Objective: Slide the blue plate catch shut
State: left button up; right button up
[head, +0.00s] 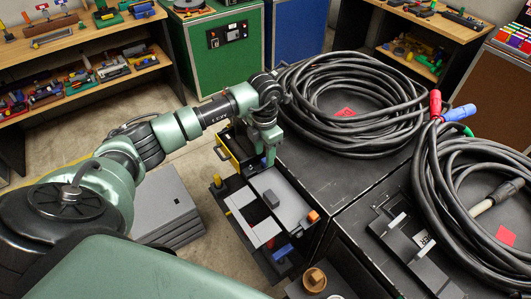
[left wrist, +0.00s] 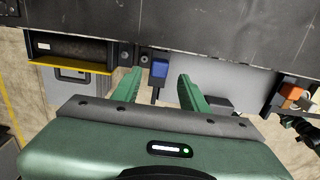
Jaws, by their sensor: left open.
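The blue catch (left wrist: 160,68) is a small block with a dark stem below it, at the edge of the light grey plate (left wrist: 238,84) beside the black cabinet. My left gripper (left wrist: 159,80) is open, its two green fingers on either side of the blue catch; I cannot tell whether they touch it. In the head view my left gripper (head: 269,156) points down at the far end of the grey plate (head: 285,205) and hides the catch. An orange catch (head: 313,216) is at the plate's near corner; it also shows in the left wrist view (left wrist: 291,91). My right gripper is out of view.
The black cabinet top (head: 310,155) is right of the plate, carrying coiled black cables (head: 350,65). A yellow-edged bay (head: 226,152) lies beyond the plate. A separate blue block (head: 282,252) sits nearer. Grey boxes (head: 165,205) stand on the floor at left.

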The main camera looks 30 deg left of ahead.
pick_arm(q)
jog(key=shift+w+f, duration=0.2)
jog(key=shift+f, duration=0.35)
jog(key=shift+w+f, duration=0.2)
jog(key=shift+f, duration=0.35)
jog(key=shift+s+f, duration=0.15)
jog(key=shift+c, duration=0.3)
grip_shut()
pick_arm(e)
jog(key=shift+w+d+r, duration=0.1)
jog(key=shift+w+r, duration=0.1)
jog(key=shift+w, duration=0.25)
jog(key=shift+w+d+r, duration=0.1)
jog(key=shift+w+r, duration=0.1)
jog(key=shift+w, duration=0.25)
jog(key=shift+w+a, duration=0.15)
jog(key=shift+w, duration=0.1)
